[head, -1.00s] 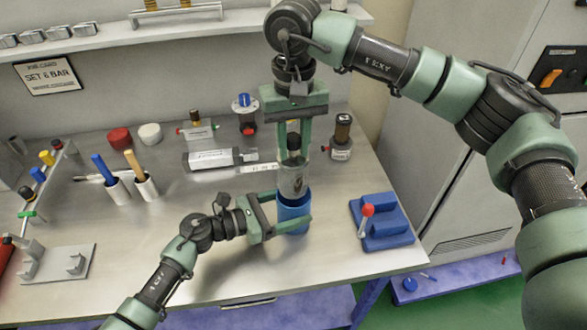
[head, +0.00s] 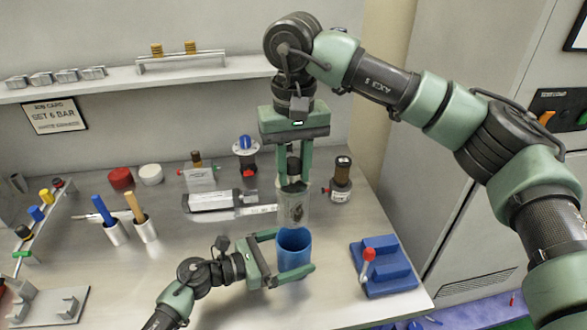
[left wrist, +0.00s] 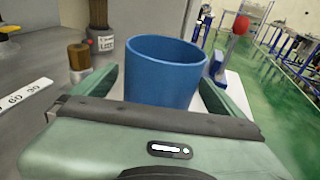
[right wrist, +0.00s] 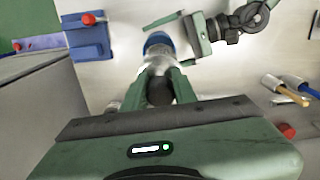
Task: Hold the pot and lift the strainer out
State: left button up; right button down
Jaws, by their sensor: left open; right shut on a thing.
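The blue pot (head: 295,257) stands upright on the bench, its open mouth visible in the head and left wrist views. My left gripper (head: 293,251) is open, with one finger on either side of the pot; whether they touch it I cannot tell. The strainer (head: 292,208), a greyish see-through cylinder with a dark top, hangs upright from my right gripper (head: 292,181), which is shut on its top. The strainer's lower end appears clear of the pot's rim. In the right wrist view the strainer (right wrist: 158,63) overlaps part of the pot (right wrist: 158,38).
A blue block with a red-knobbed lever (head: 382,266) stands right of the pot. Two cups with handled tools (head: 116,234) are at left.

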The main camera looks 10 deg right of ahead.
pick_arm(q)
jog(key=v, duration=1.1)
jog(key=shift+s+a, duration=0.15)
jog(key=shift+a, duration=0.3)
